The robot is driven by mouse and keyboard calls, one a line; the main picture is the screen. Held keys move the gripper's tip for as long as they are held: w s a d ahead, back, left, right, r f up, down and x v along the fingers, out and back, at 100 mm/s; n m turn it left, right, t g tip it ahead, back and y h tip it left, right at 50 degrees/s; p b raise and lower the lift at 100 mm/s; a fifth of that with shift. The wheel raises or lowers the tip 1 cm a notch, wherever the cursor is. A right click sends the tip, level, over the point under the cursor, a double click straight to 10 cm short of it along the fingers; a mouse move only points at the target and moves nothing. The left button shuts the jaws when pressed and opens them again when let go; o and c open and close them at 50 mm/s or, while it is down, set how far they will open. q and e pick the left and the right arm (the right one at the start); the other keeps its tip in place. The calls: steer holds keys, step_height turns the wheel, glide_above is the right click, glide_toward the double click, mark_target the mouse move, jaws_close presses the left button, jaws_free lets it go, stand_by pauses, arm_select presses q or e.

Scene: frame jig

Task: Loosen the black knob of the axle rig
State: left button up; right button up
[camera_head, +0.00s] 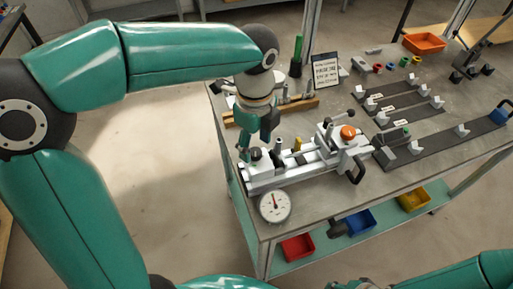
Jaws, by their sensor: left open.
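The axle rig (290,178) is a long white and grey fixture along the table's near left edge. A small black knob (255,153) sits on top of its left end. An orange knob (347,132) tops the block at its right end. My left gripper (261,147) points down over the rig's left end, open, with its fingers close around or just above the black knob; I cannot tell whether they touch it. My right gripper is out of view; only parts of my right arm show at the bottom.
A small sign (326,70) stands behind the rig. Dark rails with white blocks (405,104) lie to the right, and an orange tray (424,43) is at the back. Red (297,248), blue (358,223) and yellow (414,201) bins sit on the lower shelf.

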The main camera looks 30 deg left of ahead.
arm_select(q)
steer(key=shift+f, duration=0.95)
jaws_close()
